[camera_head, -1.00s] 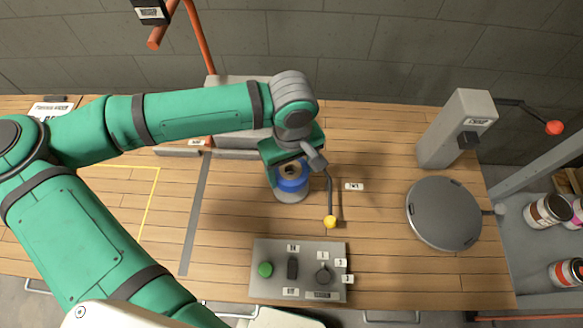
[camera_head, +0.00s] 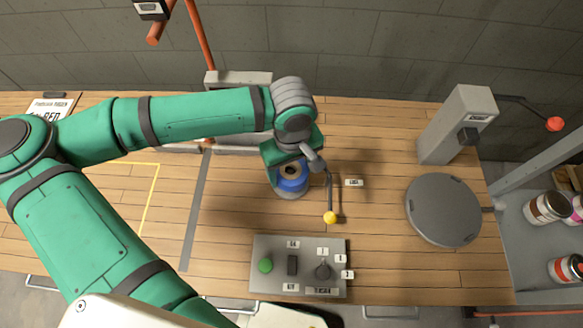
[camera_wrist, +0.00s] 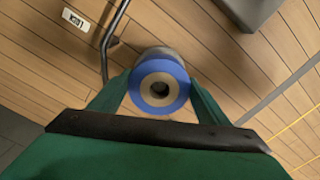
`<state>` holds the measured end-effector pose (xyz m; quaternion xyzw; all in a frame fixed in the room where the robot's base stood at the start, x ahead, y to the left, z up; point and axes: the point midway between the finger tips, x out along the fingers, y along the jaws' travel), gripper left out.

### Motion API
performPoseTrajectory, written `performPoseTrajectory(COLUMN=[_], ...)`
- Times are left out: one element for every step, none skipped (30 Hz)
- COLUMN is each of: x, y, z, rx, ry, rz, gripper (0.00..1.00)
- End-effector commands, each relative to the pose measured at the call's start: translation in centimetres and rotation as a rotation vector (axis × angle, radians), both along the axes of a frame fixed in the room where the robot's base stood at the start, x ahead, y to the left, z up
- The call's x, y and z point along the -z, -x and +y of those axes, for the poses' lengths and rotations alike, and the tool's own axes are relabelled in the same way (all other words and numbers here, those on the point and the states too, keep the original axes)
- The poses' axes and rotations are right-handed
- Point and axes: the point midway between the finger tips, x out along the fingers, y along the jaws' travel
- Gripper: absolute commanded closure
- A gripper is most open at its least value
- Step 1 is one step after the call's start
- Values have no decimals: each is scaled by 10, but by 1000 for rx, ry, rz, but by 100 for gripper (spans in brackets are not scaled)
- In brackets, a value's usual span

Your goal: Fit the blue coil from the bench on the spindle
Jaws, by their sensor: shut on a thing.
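The blue coil (camera_head: 293,183) is a ring with a tan core and a dark centre hole. It sits upright on or just above a grey round base (camera_head: 291,194) on the bench; I cannot tell whether a spindle passes through it. My gripper (camera_head: 284,172) is around the coil from above, partly hiding it. In the wrist view my gripper's green fingers (camera_wrist: 160,97) press on both sides of the coil (camera_wrist: 159,77), whose hole faces the camera. A grey part shows behind the coil's far edge.
A crank arm with a yellow knob (camera_head: 330,217) stands just right of the coil. A control panel (camera_head: 273,288) lies at the front. A round grey plate (camera_head: 443,211) and a grey post (camera_head: 455,125) are to the right. Paint cans (camera_head: 547,208) stand on a shelf at far right.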

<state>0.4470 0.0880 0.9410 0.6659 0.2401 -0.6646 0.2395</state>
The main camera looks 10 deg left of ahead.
Motion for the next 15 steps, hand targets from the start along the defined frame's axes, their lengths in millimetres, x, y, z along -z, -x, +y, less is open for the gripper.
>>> performPoseTrajectory(x=[1,2,3,3,4,5,5,6,7,8,8,9,10,10,11], y=[0,0,0,0,0,0,0,0,0,0,0,0,0,0,0], z=[0,0,0,0,0,0,0,0,0,0,0,0,0,0,0], rx=[0,0,0,0,0,0,0,0,0,0,0,0,0,0,0], ry=[0,0,0,0,0,0,0,0,-1,-1,-1,0,0,0,0], rz=[0,0,0,0,0,0,0,0,-1,-1,-1,0,0,0,0], gripper=[57,57,57,57,57,57,57,57,57,57,57,57,57,57,57])
